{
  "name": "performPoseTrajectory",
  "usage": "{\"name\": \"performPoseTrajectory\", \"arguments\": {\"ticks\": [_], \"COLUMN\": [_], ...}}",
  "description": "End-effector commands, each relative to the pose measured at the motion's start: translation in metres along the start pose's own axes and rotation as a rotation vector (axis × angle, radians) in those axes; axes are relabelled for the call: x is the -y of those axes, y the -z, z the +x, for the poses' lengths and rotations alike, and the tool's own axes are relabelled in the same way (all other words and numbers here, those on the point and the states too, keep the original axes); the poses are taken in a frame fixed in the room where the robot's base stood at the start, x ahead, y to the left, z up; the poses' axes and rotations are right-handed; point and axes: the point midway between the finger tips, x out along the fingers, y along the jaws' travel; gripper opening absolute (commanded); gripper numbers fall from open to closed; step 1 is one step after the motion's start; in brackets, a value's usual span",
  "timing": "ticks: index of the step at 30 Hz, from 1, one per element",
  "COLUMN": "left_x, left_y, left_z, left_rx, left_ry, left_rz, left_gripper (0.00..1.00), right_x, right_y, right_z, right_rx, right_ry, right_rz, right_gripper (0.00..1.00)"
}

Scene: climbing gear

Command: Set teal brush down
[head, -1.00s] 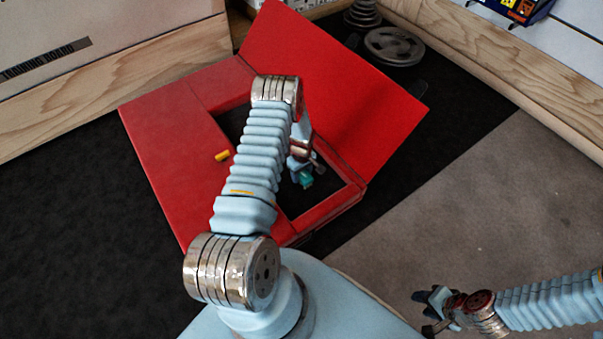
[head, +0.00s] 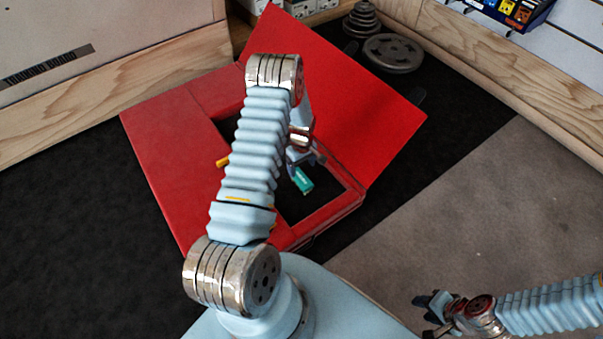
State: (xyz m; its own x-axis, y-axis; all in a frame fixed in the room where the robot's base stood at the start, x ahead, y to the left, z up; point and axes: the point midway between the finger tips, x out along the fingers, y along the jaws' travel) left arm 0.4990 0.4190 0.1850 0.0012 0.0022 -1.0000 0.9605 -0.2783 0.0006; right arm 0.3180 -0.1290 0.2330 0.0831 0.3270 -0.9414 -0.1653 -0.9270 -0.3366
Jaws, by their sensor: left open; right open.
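The teal brush (head: 302,180) shows as a small teal block inside the dark opening of the red box (head: 160,160). Only part of it can be seen, and whether it rests on the box floor is hard to tell. My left gripper (head: 301,164) is open just above the brush, over the opening. Its fingers are small and partly hidden by my arm, and I cannot tell whether they still touch the brush. My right gripper (head: 428,309) is open and empty at the lower right, over the grey floor.
The box's red lid (head: 340,95) stands open behind the opening. Weight plates (head: 394,52) lie at the back. Wooden edging (head: 110,98) runs along the walls. The grey floor at right is clear.

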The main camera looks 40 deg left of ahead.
Motion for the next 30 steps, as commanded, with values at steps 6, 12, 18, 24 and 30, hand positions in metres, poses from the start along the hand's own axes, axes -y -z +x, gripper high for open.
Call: {"name": "performPoseTrajectory", "arguments": {"ticks": [6, 12, 18, 24, 30], "left_x": [0.000, 0.000, 0.020, 0.074, 0.095], "left_y": [0.000, -0.024, -0.177, -0.301, -0.330], "left_z": [-0.029, -0.027, -0.014, -0.039, -0.052], "left_rx": [-0.001, 0.025, 0.136, 0.175, 0.170], "left_ry": [0.001, -0.015, -0.149, -0.282, -0.323], "left_rz": [0.000, 0.066, 0.522, 0.963, 1.101], "left_gripper": [0.79, 0.79, 0.79, 0.79, 0.79], "right_x": [0.001, 0.001, 0.001, 0.001, 0.001], "right_y": [0.000, 0.000, 0.000, 0.000, 0.000], "right_z": [-0.003, -0.003, -0.003, -0.003, -0.003], "right_rx": [-0.001, -0.001, -0.001, -0.001, -0.001], "right_ry": [-0.001, -0.001, -0.001, -0.001, -0.001], "right_rz": [0.000, 0.000, 0.000, 0.000, 0.000], "right_gripper": [0.43, 0.43, 0.43, 0.43, 0.43]}}
